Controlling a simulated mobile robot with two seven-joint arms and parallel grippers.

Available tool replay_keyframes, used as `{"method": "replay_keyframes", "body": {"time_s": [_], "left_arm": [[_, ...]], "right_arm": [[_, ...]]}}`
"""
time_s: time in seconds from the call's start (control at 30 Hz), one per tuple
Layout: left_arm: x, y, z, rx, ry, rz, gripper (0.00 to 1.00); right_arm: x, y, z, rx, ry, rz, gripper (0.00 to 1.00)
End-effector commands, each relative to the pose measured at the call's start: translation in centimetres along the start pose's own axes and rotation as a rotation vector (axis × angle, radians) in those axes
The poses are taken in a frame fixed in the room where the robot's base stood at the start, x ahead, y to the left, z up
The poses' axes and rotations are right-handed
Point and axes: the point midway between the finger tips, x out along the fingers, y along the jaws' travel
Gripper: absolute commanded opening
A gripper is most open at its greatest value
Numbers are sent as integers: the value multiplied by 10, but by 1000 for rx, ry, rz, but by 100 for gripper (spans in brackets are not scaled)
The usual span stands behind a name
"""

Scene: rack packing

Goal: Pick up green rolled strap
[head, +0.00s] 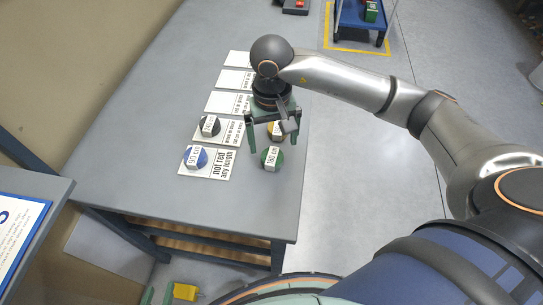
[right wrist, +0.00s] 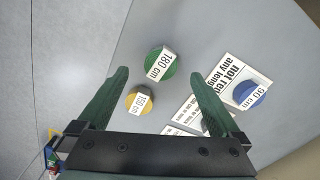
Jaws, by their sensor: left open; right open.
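The green rolled strap (head: 272,157), labelled 180 cm, lies on the grey table near its right edge. In the right wrist view the green strap (right wrist: 161,62) appears between and just beyond the fingertips, untouched. My right gripper (head: 273,143) is open and empty above the table, just behind the green strap. It also shows in the right wrist view (right wrist: 158,74). A yellow rolled strap (head: 274,129) lies behind the green one, partly hidden by my gripper; it is clear in the right wrist view (right wrist: 139,101).
A blue strap (head: 195,157) lies on a white card (head: 222,166) reading "not red any length". A black strap (head: 209,126) lies on the card behind. More white cards (head: 233,79) run toward the back. A blue cart (head: 362,22) stands on the floor beyond.

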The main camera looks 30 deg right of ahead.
Motion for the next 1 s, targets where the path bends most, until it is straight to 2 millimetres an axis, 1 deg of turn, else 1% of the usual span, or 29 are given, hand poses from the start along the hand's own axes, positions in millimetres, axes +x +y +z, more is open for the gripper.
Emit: {"method": "replay_keyframes", "body": {"time_s": [0.03,0.23,0.4,0.5,0.6,0.8,0.87,1.0], "left_arm": [[0,0,0,0,-1,0,50],[-2,1,-1,-1,-3,1,50],[-5,1,-4,-1,-3,1,50],[-5,1,-4,-1,-4,1,50],[-5,1,-4,-1,-4,1,50],[-5,1,-4,-1,-4,1,50],[-5,1,-4,-1,-4,1,50],[-5,1,-4,-1,-4,1,50]], "right_arm": [[6,0,1,-1,-3,0,100],[20,-1,-1,2,-3,0,100],[46,-2,-4,1,-4,0,100],[58,-2,-4,2,-2,0,100],[63,-2,-5,1,0,-1,100],[63,-2,-5,1,2,-1,100],[63,-2,-5,1,1,-1,94],[63,-2,-5,1,1,-1,79]]}}
